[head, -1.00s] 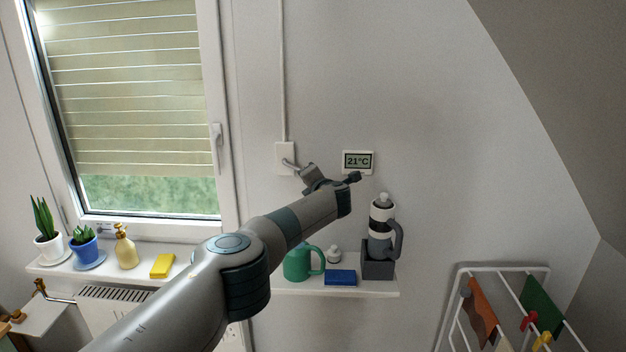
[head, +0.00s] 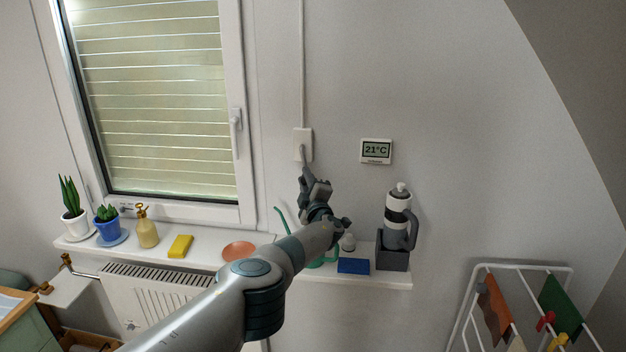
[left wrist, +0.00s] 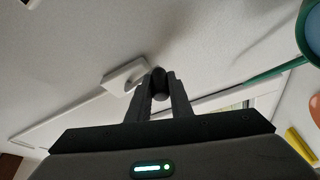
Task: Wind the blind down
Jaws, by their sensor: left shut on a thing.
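The blind (head: 150,90) is pale and slatted and hangs behind the window glass. Its slats reach down to about the bottom of the pane, with no clear green strip beneath. The white winder box (head: 303,138) is on the wall right of the window, and its crank points down from it. My left gripper (head: 304,174) is just below the box, at the crank's end. In the left wrist view its fingers (left wrist: 158,92) are shut on the dark crank knob (left wrist: 158,80), close to the winder box (left wrist: 122,76). My right gripper is not in view.
Below is a sill with plants (head: 73,222), a soap bottle (head: 147,230) and a yellow sponge (head: 180,246). A shelf holds a blue block (head: 353,266) and a grey bottle (head: 397,222), with a green can partly hidden by my arm. A thermostat (head: 376,151) is right of the winder.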

